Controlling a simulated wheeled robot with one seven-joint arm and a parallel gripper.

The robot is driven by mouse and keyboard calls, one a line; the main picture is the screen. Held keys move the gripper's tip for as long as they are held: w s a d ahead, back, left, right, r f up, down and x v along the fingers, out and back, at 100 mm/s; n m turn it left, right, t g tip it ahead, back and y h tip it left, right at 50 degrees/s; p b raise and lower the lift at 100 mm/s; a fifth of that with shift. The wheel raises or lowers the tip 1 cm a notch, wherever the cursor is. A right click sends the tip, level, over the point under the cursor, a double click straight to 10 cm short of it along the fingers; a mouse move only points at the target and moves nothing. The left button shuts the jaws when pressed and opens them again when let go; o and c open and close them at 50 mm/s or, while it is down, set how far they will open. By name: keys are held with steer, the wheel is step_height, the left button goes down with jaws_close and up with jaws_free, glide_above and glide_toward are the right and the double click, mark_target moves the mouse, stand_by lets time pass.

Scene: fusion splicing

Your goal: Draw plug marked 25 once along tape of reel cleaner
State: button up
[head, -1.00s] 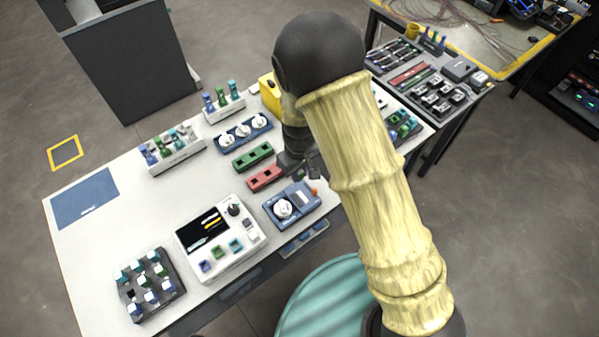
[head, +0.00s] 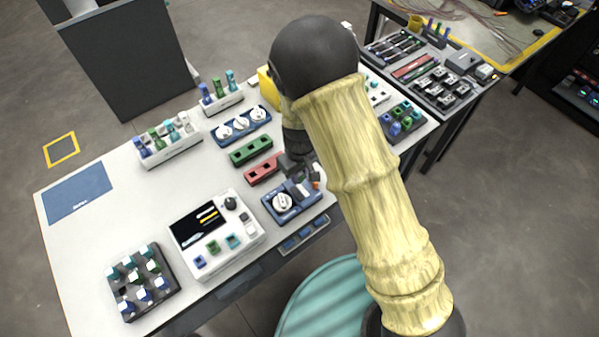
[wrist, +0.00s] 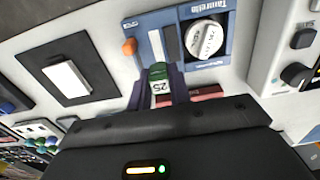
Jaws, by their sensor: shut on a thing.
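The reel cleaner is a blue box (head: 276,212) at the near edge of the table, with a white reel (head: 282,203) and an orange knob (head: 316,185). In the wrist view its blue body (wrist: 212,66), white reel (wrist: 205,37) and a narrow grey strip (wrist: 171,42), perhaps the tape, show. My gripper (wrist: 160,78) is shut on a green plug marked 25 (wrist: 161,88). The plug's tip points toward the cleaner near the strip; I cannot tell whether they touch. In the head view my gripper (head: 301,174) is over the cleaner's right part, and the plug is hidden or too small there.
Red (head: 262,169) and green (head: 251,151) blocks lie behind the cleaner. A white splicer-like device with a screen (head: 217,250) stands to its left. A black tray of plugs (head: 160,312) is at front left. The table's left middle is clear.

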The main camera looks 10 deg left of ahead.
steer(key=shift+f+b, duration=0.35)
steer(key=shift+f, duration=0.5)
stand_by(2.8)
steer(key=shift+s+d, duration=1.05)
steer(key=shift+d, duration=0.2)
stand_by(1.7)
steer(key=shift+r, duration=0.15)
steer(key=shift+r+p, duration=1.95)
steer(key=shift+r, duration=0.25)
